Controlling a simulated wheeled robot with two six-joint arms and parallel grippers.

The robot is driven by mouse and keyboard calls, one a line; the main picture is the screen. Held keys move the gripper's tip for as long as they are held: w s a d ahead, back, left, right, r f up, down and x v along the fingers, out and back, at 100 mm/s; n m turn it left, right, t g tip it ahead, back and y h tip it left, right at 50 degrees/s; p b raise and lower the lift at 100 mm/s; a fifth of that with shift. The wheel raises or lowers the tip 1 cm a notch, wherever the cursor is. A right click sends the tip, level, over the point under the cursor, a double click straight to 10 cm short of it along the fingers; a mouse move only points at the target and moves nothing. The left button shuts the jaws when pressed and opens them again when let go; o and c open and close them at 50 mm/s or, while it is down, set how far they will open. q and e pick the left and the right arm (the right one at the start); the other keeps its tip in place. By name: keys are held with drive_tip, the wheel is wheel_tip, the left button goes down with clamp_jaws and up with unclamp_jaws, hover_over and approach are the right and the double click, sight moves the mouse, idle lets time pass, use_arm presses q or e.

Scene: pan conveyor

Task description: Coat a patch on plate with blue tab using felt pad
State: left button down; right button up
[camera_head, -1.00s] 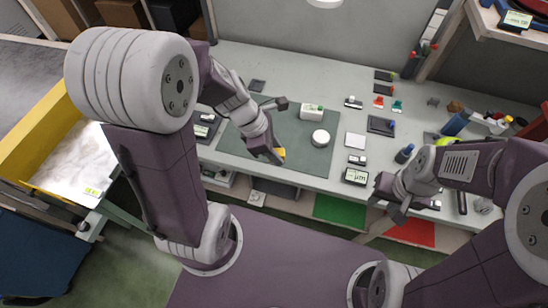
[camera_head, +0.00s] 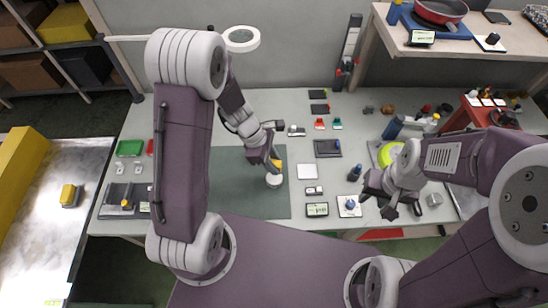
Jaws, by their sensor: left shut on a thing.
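My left gripper (camera_head: 268,163) is shut on a small yellow piece (camera_head: 277,166), which looks like the felt pad's holder. It is right over a round white dish (camera_head: 273,181) on the dark green mat (camera_head: 235,198); I cannot tell whether the pad's underside touches the dish. A dark plate with a small blue tab (camera_head: 326,149) lies flat on the table to the right of the mat. My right gripper (camera_head: 402,207) looks open and empty over the right front of the table.
A lime disc (camera_head: 388,153) is partly behind the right arm.

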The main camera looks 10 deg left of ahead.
use_arm(q)
drive_tip(key=shift+w+f+b, duration=0.2)
drive_tip(key=shift+f+b, duration=0.3)
drive_tip(key=shift+f, duration=0.2)
drive_tip(key=b, duration=0.4)
hover_over(278, 179)
drive_tip(key=a, duration=0.1)
drive_tip(key=f, duration=0.4)
drive_tip(key=shift+a+f, duration=0.1)
drive_tip(key=shift+a, duration=0.1)
drive_tip(key=shift+w+f+b, duration=0.15)
drive_tip(key=shift+f+b, duration=0.15)
drive_tip(key=shift+b, duration=0.1)
drive_tip(key=shift+f+b, duration=0.45)
drive_tip(key=shift+f, duration=0.05)
idle(0.4)
wheel_tip(278, 179, up, 7)
drive_tip(key=p, duration=0.7)
drive_tip(key=shift+r, duration=0.1)
